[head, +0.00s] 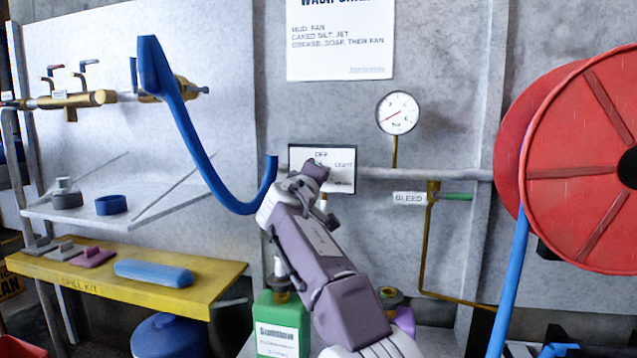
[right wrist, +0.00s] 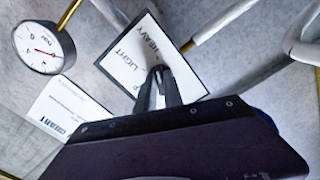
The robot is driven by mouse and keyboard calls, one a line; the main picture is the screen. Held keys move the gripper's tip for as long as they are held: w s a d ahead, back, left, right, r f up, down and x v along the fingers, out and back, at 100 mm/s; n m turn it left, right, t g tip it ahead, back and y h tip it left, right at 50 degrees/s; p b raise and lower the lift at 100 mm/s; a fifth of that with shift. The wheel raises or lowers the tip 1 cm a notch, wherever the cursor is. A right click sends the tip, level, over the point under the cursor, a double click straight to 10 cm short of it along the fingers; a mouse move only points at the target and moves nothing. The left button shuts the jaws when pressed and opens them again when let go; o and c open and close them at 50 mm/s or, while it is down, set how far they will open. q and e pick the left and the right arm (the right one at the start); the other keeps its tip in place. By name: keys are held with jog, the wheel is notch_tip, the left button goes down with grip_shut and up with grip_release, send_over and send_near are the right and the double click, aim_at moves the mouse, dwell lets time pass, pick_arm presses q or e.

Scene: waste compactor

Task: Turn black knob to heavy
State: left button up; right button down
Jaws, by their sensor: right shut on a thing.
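The white dial plate (head: 341,158) with a dark border is on the grey wall, and its word OFF shows at the top. In the right wrist view the plate (right wrist: 118,68) bears the words HEAVY and LIGHT. My right gripper (right wrist: 158,90) is up against the plate and shut on the black knob. The gripper and arm hide most of the knob, and I cannot tell which word it points to. In the head view my right gripper (head: 314,172) covers the plate's lower left part. My left gripper is not in view.
A gauge (head: 397,113) and a BLEED tap with a green handle (head: 454,197) are right of the plate. A red hose reel (head: 585,150) stands at the far right. A blue hose (head: 215,180) hangs left.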

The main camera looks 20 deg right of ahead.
jog(key=shift+f+m, duration=0.1)
jog(key=shift+m, duration=0.3)
jog(key=c, duration=1.5)
grip_release()
jog(key=shift+o, duration=0.2)
jog(key=b+v, duration=0.2)
jog(key=v, duration=0.7)
